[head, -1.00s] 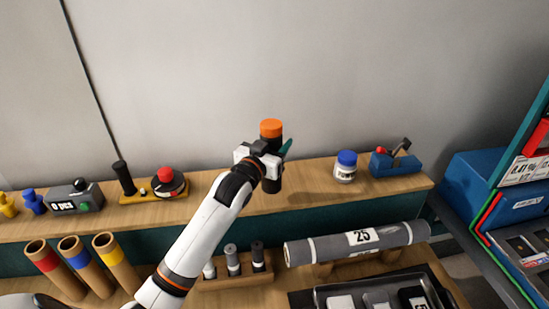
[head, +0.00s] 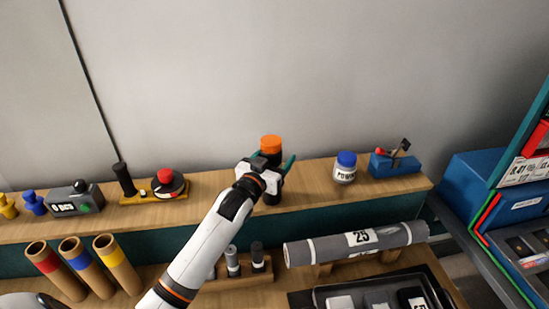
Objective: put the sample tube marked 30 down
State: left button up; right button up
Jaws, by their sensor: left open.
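The sample tube (head: 271,145) has an orange cap and a dark body. My left gripper (head: 273,163) is open around the tube, with a teal finger on each side below the cap. The gripper and wrist hide much of the tube's body. My right gripper is not in view.
A white jar with a blue lid (head: 345,168) and a blue device (head: 395,161) stand to the right on the shelf. Below lie a grey roll marked 25 (head: 360,240) and a small tube rack (head: 262,275).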

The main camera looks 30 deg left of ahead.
pick_arm(q)
jog(key=shift+r, duration=0.1)
jog(key=s+b, duration=0.3)
jog(key=s, duration=0.9)
